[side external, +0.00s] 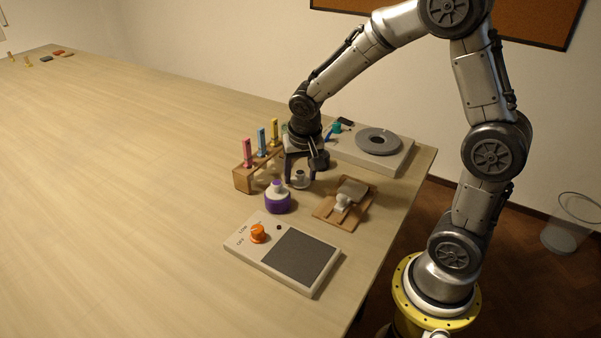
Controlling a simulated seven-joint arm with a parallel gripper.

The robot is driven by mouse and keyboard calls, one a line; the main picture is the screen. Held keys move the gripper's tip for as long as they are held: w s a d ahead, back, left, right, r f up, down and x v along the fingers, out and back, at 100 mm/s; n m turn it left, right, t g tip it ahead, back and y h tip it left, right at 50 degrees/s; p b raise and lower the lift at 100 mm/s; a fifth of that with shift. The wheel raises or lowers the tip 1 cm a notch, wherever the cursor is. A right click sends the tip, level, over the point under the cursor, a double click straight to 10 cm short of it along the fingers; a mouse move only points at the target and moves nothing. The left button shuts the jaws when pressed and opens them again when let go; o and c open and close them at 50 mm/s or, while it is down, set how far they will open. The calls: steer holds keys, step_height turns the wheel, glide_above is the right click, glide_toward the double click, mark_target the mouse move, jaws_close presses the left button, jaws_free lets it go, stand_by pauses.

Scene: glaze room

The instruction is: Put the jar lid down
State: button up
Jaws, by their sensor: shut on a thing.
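My gripper (301,177) points down over the table, between the wooden rack and the small wooden stand. It is shut on a small pale piece with a darker top, which looks like the jar lid (300,181). The fingers partly hide it. I cannot tell whether its underside touches the table. A squat purple jar-like pot (278,204) with a pale upper part and a purple knob stands upright just in front and to the left of my gripper, apart from the held piece.
A wooden rack (243,180) with pink, blue and yellow upright pieces stands left. A wooden stand (328,214) with a white piece is right. A scale-like box (300,262) with an orange knob lies in front; a box with a grey disc (378,135) is behind.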

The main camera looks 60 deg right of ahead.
steer(key=shift+f, duration=0.2)
steer(key=o, duration=1.3)
steer(key=shift+o, duration=0.2)
steer(key=shift+r, duration=0.15)
steer(key=v, duration=1.1)
steer(key=s+a+r+n+t+y, duration=0.1)
steer(key=s+n, duration=0.3)
steer(key=s, duration=0.5)
steer(key=s+a+r+n+t+y, duration=0.1)
steer(key=s+a+n, duration=0.3)
steer(key=s, duration=0.4)
steer(key=shift+s+a+r+n+t, duration=0.2)
steer(key=shift+s+r+n+t, duration=0.15)
steer(key=shift+n+t, duration=0.25)
